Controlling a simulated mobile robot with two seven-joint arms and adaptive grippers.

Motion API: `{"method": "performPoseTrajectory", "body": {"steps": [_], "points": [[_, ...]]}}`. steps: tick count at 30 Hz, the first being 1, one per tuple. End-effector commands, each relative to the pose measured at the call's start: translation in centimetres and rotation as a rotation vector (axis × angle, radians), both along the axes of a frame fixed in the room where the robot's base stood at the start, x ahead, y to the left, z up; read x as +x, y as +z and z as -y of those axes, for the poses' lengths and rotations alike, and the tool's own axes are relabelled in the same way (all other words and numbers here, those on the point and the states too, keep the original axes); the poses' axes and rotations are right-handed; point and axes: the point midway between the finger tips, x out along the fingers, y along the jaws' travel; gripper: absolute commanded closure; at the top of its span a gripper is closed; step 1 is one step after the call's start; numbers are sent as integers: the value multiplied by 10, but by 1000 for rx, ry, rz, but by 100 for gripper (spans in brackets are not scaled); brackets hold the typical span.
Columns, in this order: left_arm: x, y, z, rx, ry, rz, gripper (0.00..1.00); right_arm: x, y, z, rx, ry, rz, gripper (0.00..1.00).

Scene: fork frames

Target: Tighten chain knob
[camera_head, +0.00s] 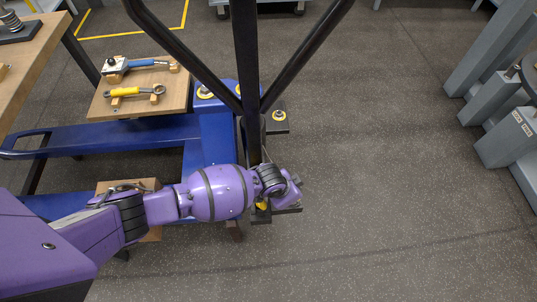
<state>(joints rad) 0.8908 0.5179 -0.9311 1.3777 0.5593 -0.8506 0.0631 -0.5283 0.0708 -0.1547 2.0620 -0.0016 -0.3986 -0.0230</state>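My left arm, purple with black bands, reaches in from the left across a blue fork frame (130,133). Its wrist ends just right of the foot of the frame's black upright handle (247,60). My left gripper (286,198) is at that end, seen from above; its fingers are mostly hidden under the wrist, so its opening does not show. A small yellow part (262,204) shows right beside it, low down; whether they touch is unclear. A yellow-ringed round fitting (279,115) sits on a dark plate farther back. I cannot make out which part is the chain knob. My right gripper is not in view.
A wooden board (110,105) on the frame holds a blue-handled tool (140,63) and a yellow-handled wrench (137,92). A wooden table (30,60) stands at the left. Grey metal equipment (505,135) stands at the right. The speckled floor between is clear.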

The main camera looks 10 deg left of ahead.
Motion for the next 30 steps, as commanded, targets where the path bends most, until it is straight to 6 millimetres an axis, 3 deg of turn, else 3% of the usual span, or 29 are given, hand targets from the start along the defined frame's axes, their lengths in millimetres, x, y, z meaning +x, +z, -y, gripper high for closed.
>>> {"method": "performPoseTrajectory", "body": {"steps": [1,13,14,17,30], "points": [[-3,3,10,-12,-18,-5,100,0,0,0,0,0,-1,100],[-4,3,10,-12,-24,-7,100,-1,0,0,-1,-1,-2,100],[-4,3,10,-12,-24,-7,74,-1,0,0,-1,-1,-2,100],[-3,3,10,-12,-22,-7,61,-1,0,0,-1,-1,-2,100],[0,3,4,-4,-16,-2,61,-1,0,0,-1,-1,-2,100]]}}
